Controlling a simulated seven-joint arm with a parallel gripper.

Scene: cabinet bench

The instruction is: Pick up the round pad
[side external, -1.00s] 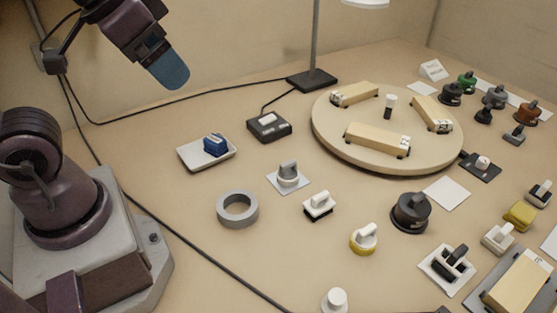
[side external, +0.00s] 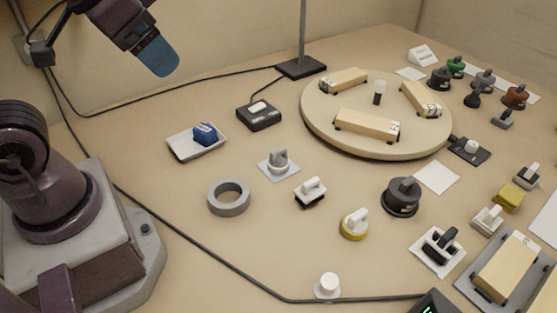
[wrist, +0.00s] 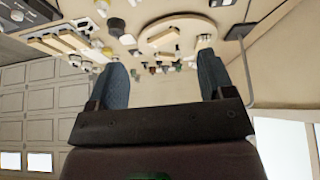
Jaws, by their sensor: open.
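Several round-based pieces with grips stand on the bench, and I cannot tell for sure which is the round pad. They include a large black one (side external: 402,197), a yellow-based one with a white grip (side external: 355,224), and a grey-and-white one (side external: 279,160) on a white square. A small white round one (side external: 327,285) stands near the front. My gripper (side external: 163,57) is raised high at the upper left, well away from all of them. In the wrist view my gripper (wrist: 162,65) shows its two blue fingers spread apart, with nothing between them.
A round wooden turntable (side external: 320,125) carries several pale blocks. A grey ring (side external: 229,197), a white tray (side external: 180,151) with a blue piece, and a black box (side external: 259,116) lie nearer. A lamp stand (side external: 302,66) rises behind. A cable crosses the front left.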

